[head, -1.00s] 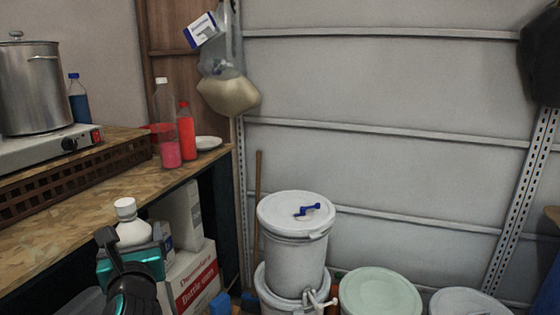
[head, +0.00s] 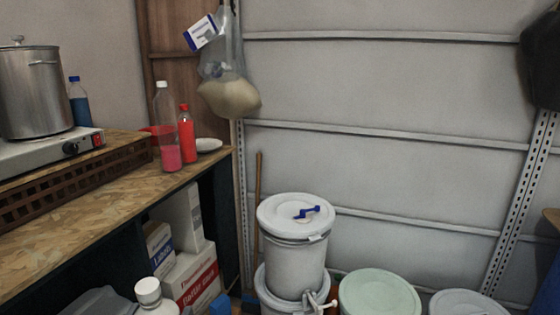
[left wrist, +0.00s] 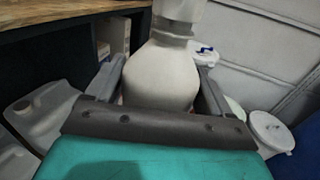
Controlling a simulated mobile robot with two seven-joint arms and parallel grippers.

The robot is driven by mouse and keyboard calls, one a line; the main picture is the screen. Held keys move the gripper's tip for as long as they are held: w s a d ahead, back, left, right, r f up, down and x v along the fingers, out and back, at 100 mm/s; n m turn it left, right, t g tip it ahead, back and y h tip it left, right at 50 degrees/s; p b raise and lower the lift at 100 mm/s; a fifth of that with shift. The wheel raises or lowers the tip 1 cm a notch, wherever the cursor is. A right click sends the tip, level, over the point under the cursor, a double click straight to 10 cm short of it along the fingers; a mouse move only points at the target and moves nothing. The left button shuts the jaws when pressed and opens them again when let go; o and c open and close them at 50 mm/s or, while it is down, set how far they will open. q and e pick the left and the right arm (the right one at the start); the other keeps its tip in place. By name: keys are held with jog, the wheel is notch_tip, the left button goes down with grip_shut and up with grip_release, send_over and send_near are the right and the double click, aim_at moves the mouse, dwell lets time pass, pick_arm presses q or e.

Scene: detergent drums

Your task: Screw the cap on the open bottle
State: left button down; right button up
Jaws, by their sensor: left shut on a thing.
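A white bottle (head: 158,308) with a white cap (head: 148,290) on its top shows at the bottom left of the head view, cut off by the lower edge. In the left wrist view the bottle (left wrist: 162,75) stands between the dark fingers of my left gripper (left wrist: 160,84), which is shut on its body. The cap (left wrist: 180,9) sits over the neck there, partly cut off by the top edge. I cannot tell whether it is screwed tight. My left gripper is out of the head view. My right gripper is not seen.
A wooden bench (head: 95,205) with a pot (head: 32,90), a clear bottle with pink liquid (head: 169,155) and a red bottle (head: 186,140) runs along the left. Boxes (head: 193,280) stand beneath. White buckets (head: 293,255) stand in the middle. A clear jug (left wrist: 42,112) lies left in the wrist view.

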pick_arm(q)
jog(key=shift+r, duration=0.2)
jog(key=s+d+m+g+h, duration=0.1)
jog(key=d+m+g+h, duration=0.3)
jog(key=d+m+h, duration=0.4)
jog(key=d+r+h, duration=0.1)
jog(key=d+h, duration=0.2)
jog(key=d, duration=0.3)
jog(key=shift+h, duration=0.3)
jog(key=shift+d, duration=0.1)
